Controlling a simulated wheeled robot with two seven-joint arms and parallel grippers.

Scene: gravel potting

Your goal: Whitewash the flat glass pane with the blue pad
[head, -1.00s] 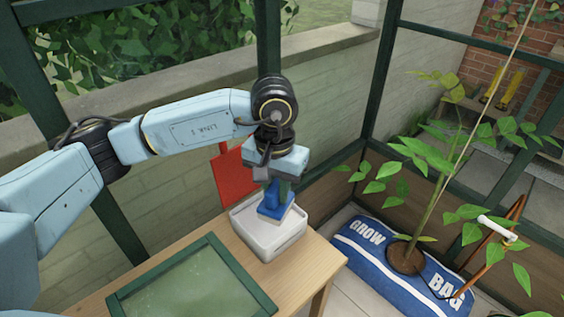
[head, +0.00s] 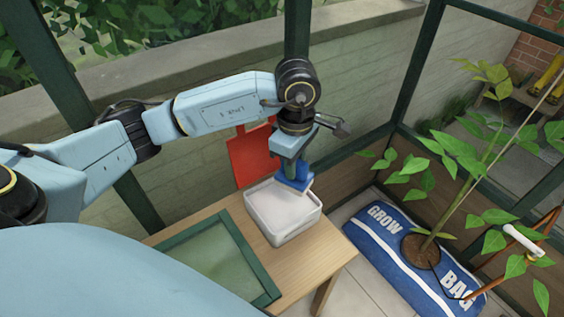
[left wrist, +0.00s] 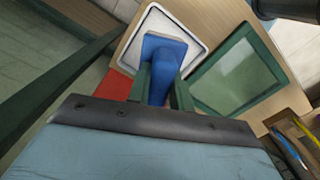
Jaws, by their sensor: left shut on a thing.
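My left gripper (head: 291,168) is shut on the blue pad (head: 296,182), gripping it by its handle. The pad is at the back right part of the white tray (head: 284,236), at or just above its rim. In the left wrist view the blue pad (left wrist: 165,48) shows over the white tray (left wrist: 191,22), with the gripper's fingers (left wrist: 160,90) on both sides of the handle. The pad's underside is hidden. The flat glass pane (head: 212,262) lies in a green frame on the wooden table, left of the tray. My right gripper is not in view.
A red panel (head: 252,158) stands behind the tray. The wooden table (head: 318,262) ends just right of the tray. A blue grow bag (head: 385,245) with a tall plant lies on the floor at right. A low wall (head: 200,85) runs behind.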

